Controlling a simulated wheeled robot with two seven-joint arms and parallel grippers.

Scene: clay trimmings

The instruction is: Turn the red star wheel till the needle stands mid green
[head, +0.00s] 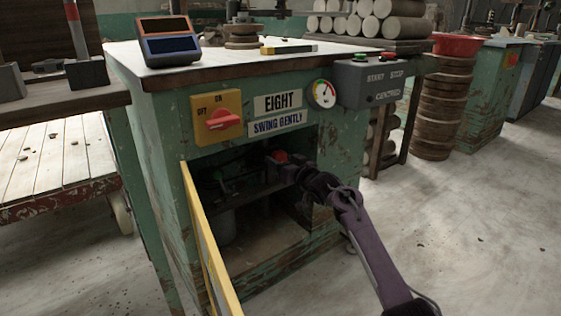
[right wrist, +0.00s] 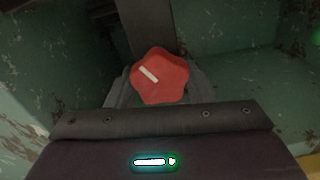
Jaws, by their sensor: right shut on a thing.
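The red star wheel (head: 281,157) sits inside the open bay of the green cabinet. In the right wrist view the wheel (right wrist: 162,76) is a lobed red knob with a white bar mark slanting down to the right. My right gripper (head: 285,168) reaches into the bay and is shut on the wheel, one finger on each side. The round gauge (head: 322,93) on the cabinet front has a white face with coloured arcs. Its needle looks to lean up and right, but it is too small to read exactly. My left gripper is in neither view.
A yellow-edged door (head: 205,240) hangs open left of the bay. A tablet-like device (head: 167,40) stands on the top. Floor to the right is clear.

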